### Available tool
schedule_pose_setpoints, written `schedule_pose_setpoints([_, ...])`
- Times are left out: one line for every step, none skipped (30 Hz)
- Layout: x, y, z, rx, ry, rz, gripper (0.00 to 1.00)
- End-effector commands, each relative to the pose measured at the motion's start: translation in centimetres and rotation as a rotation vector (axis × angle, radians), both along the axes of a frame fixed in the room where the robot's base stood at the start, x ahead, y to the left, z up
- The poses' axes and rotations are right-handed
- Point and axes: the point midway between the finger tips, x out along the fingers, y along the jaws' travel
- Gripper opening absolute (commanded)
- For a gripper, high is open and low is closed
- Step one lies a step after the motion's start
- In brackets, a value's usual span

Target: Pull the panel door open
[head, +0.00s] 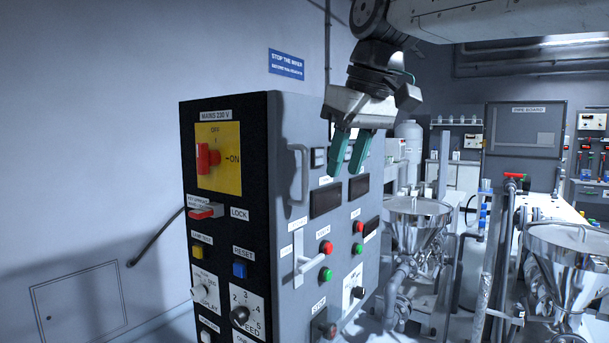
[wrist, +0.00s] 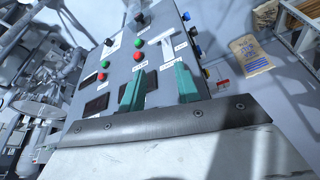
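The control cabinet's grey front panel (head: 340,225) faces right in the head view and looks flush with its black side. A pale upright bar handle (head: 298,175) sits near the panel's upper left edge. My gripper (head: 350,160) has two teal fingers, apart with nothing between them. It hangs in front of the panel's upper part, to the right of the handle in the head view. In the wrist view the fingers (wrist: 158,92) overlap the panel (wrist: 112,62), which appears tilted. I cannot make out the bar handle there.
The black side (head: 228,150) carries a red mains switch (head: 207,157) on a yellow plate. A white lever (head: 304,258) and several buttons stick out of the panel lower down. Steel hoppers (head: 416,225) and pipes stand to the right. Bare floor and wall lie left.

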Motion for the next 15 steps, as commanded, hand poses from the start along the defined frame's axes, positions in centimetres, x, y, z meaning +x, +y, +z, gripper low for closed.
schedule_pose_setpoints([1.1,1.8,1.2,0.006,-0.013,0.04,0.33])
schedule_pose_setpoints([1.6,2.5,1.9,0.009,-0.021,0.059,0.33])
schedule_pose_setpoints([2.0,3.3,2.5,0.012,-0.029,0.078,0.33])
schedule_pose_setpoints([2.3,3.8,2.9,0.015,-0.033,0.09,0.33])
schedule_pose_setpoints([2.5,4.2,3.1,0.017,-0.037,0.099,0.33])
schedule_pose_setpoints([2.7,4.5,3.4,0.019,-0.042,0.108,0.33])
schedule_pose_setpoints([2.8,4.7,3.5,0.019,-0.043,0.113,0.33])
schedule_pose_setpoints([2.9,4.8,3.4,0.019,-0.044,0.116,0.33])
schedule_pose_setpoints([3.0,5.0,3.2,0.019,-0.044,0.119,0.33])
schedule_pose_setpoints([3.1,5.1,3.0,0.019,-0.044,0.12,0.33])
schedule_pose_setpoints([3.2,5.2,2.6,0.019,-0.043,0.12,0.33])
schedule_pose_setpoints([3.4,5.3,2.1,0.019,-0.044,0.12,0.33])
schedule_pose_setpoints([3.5,5.4,1.6,0.019,-0.043,0.119,0.33])
schedule_pose_setpoints([3.6,5.5,1.1,0.018,-0.042,0.119,0.33])
schedule_pose_setpoints([3.9,5.7,0.5,0.019,-0.044,0.119,0.33])
